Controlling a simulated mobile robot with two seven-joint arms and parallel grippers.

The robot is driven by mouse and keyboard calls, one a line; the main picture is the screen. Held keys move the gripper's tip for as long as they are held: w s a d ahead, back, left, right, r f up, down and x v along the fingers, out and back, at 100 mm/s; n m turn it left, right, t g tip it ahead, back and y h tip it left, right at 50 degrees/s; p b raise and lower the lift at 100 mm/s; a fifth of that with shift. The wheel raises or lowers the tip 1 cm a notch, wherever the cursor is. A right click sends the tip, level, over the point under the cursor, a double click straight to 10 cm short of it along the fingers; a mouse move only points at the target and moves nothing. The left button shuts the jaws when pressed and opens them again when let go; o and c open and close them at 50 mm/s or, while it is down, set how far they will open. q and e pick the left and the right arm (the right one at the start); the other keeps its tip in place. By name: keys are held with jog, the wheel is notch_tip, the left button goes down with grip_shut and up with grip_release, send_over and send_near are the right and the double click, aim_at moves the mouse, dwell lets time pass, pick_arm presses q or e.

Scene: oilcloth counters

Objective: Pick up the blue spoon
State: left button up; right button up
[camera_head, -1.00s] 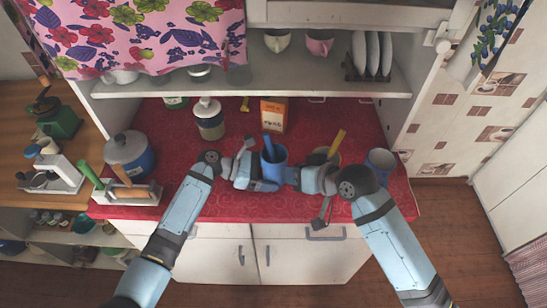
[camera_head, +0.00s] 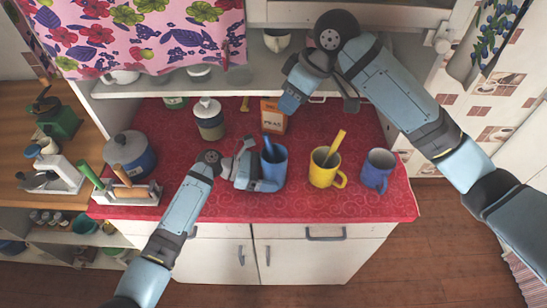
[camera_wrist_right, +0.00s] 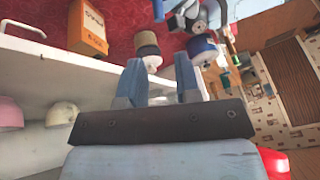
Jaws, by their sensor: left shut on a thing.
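The blue spoon (camera_head: 267,146) stands in a blue mug (camera_head: 276,164) on the red counter. Only its handle shows above the rim; its lower part is hidden in the mug. My left gripper (camera_head: 262,184) is shut on this blue mug, at its left side. My right gripper (camera_head: 320,104) is raised near the shelf edge, up and to the right of the spoon. Its two fingers are apart with nothing between them, as the right wrist view (camera_wrist_right: 160,82) also shows.
A yellow mug (camera_head: 323,174) with a yellow utensil and another blue mug (camera_head: 377,171) stand to the right. An orange-and-white box (camera_head: 273,117) stands behind the spoon. A jar (camera_head: 210,120) and a lidded pot (camera_head: 129,153) are left. A shelf (camera_head: 170,88) overhangs the counter's back.

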jog(key=x, duration=1.1)
jog(key=shift+w+a+f, duration=0.15)
jog(key=shift+a+f, duration=0.05)
jog(key=shift+f, duration=0.15)
grip_shut()
